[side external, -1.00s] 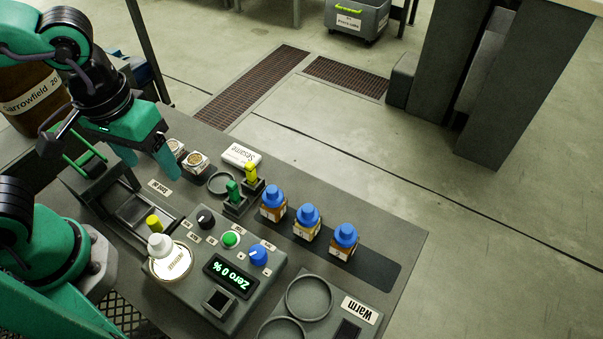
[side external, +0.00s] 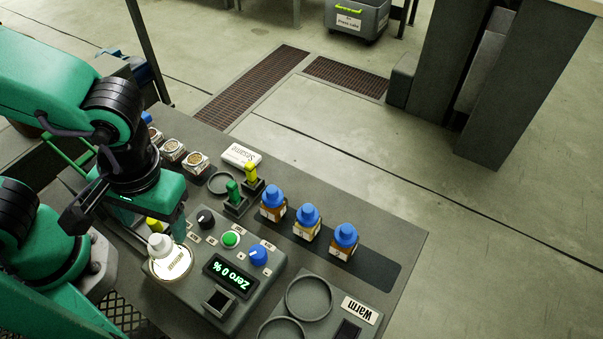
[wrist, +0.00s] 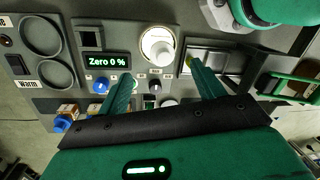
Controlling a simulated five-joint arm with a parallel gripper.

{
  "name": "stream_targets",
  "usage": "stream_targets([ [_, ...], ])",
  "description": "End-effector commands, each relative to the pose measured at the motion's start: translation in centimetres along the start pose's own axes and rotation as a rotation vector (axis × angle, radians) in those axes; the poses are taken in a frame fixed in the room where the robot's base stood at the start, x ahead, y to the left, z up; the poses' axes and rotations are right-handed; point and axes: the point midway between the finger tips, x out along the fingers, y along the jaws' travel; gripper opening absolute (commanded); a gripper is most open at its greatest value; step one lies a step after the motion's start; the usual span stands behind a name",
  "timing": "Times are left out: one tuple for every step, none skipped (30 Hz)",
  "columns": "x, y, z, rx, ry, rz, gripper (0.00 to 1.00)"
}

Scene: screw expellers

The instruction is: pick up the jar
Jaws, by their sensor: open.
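Several small vessels could be the jar; I cannot tell which one is meant. Three amber jars with blue caps (side external: 307,221) stand in a row on a dark strip; blue caps also show in the wrist view (wrist: 62,123).
The control panel (side external: 222,275) with a "Zero 0 %" display, dials and a green button lies right of my gripper. Green and yellow levers (side external: 234,196) stand behind it. Round ring holders (side external: 309,297) sit at front right, by the "Warm" label.

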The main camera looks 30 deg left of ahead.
Motion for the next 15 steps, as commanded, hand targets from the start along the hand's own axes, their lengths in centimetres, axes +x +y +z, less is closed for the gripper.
stream_targets([
  [0.5, -0.1, 0.0, 0.000, -0.001, -0.003, 0.67],
  [0.7, -0.1, 0.0, 0.000, -0.001, -0.002, 0.67],
  [0.9, -0.1, 0.0, 0.000, -0.001, -0.001, 0.67],
  [1.1, -0.1, 0.0, 0.000, -0.001, -0.002, 0.67],
  [1.1, -0.1, 0.0, 0.000, -0.001, -0.001, 0.67],
  [1.2, -0.1, 0.0, 0.000, 0.000, -0.001, 0.67],
  [1.2, 0.0, 0.0, 0.000, 0.000, 0.000, 0.67],
  [1.2, 0.0, 0.0, 0.000, 0.000, 0.000, 0.67],
  [1.2, 0.0, 0.0, 0.000, 0.000, 0.000, 0.67],
  [1.2, 0.0, 0.0, 0.000, 0.000, 0.000, 0.67],
  [1.3, 0.0, 0.0, 0.000, 0.000, 0.000, 0.67],
  [1.4, 0.0, 0.0, 0.000, 0.000, 0.000, 0.67],
  [1.6, 0.0, 0.0, 0.000, 0.000, 0.000, 0.67],
  [1.7, 0.0, 0.0, 0.000, 0.000, -0.001, 0.67],
  [2.0, -0.1, 0.0, 0.000, -0.001, -0.002, 0.67],
])
